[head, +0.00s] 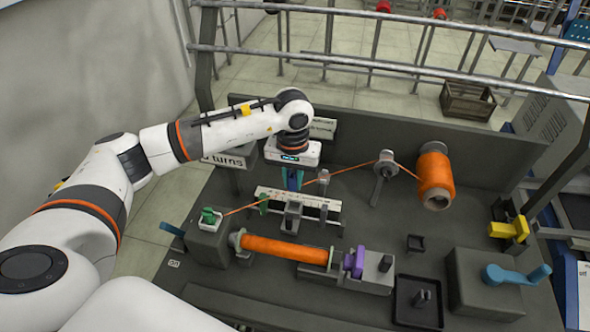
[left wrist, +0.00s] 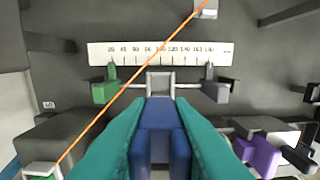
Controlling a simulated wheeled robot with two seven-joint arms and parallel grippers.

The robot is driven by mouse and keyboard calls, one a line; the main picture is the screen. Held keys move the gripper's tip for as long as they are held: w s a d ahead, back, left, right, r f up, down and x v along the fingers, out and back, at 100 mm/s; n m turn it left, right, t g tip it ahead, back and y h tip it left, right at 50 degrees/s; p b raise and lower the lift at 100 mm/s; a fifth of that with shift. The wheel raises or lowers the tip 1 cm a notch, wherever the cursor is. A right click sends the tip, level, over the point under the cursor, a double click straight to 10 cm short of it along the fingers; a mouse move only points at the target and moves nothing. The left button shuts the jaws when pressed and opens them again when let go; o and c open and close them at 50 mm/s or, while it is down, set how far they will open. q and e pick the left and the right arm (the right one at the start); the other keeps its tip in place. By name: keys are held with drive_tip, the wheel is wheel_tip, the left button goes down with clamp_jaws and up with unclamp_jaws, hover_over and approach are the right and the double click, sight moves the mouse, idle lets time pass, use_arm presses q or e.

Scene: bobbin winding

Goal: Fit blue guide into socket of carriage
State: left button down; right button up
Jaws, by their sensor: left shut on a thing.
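My left gripper (head: 292,180) points down over the middle of the bench. In the left wrist view its teal fingers (left wrist: 160,140) are shut on the blue guide (left wrist: 161,118), one finger on each side. The carriage (head: 292,214) is a grey block in front of the scale strip. In the left wrist view the carriage (left wrist: 160,80) shows as a light grey frame just beyond the guide's far end. The guide's lower end and the inside of the socket are hidden, so I cannot tell whether they touch. My right gripper is not in view.
An orange thread (head: 345,170) runs from the orange spool (head: 435,180) past a post to the green clip (head: 208,216). An orange-wound bobbin (head: 285,248) lies in front of the carriage, beside a purple part (head: 354,262). The scale (left wrist: 160,53) lies behind, with a green marker (left wrist: 104,90).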

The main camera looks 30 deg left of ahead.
sight(294, 189)
use_arm(q)
drive_tip(key=f, duration=0.2)
drive_tip(key=f+b, duration=0.1)
drive_tip(key=f, duration=0.1)
drive_tip(key=shift+w+f+b, duration=0.2)
drive_tip(key=shift+f+b, duration=0.05)
drive_tip(key=shift+b, duration=0.05)
drive_tip(key=shift+r, duration=0.2)
drive_tip(key=shift+f, duration=0.1)
